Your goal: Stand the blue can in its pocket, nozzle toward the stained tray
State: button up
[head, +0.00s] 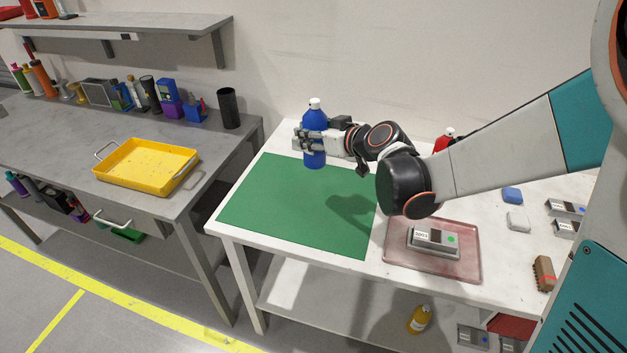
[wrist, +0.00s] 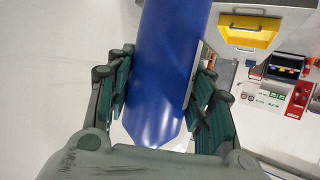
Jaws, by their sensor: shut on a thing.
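The blue can (head: 314,118) has a white top (head: 315,103) and stands upright in my gripper (head: 312,140), over the back part of the green mat. I cannot tell which way its nozzle points, or whether its base touches the mat. In the wrist view the blue can (wrist: 170,65) fills the space between the two green-padded fingers of my gripper (wrist: 163,85). A reddish, stained tray (head: 400,258) lies right of the mat, with a grey labelled block (head: 434,240) on it. I cannot make out a pocket for the can.
The green mat (head: 290,205) is otherwise clear. A yellow tray (head: 147,182) sits on the grey bench at left, with bottles and a dark cylinder (head: 229,108) behind it. A red bottle (head: 444,140) is partly hidden behind my arm. Small blocks lie at right.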

notch_tip(320, 180, down, 13)
jog(key=b, duration=0.5)
jog(key=shift+f, duration=0.2)
jog(key=o, duration=1.3)
jog(key=shift+r, duration=0.1)
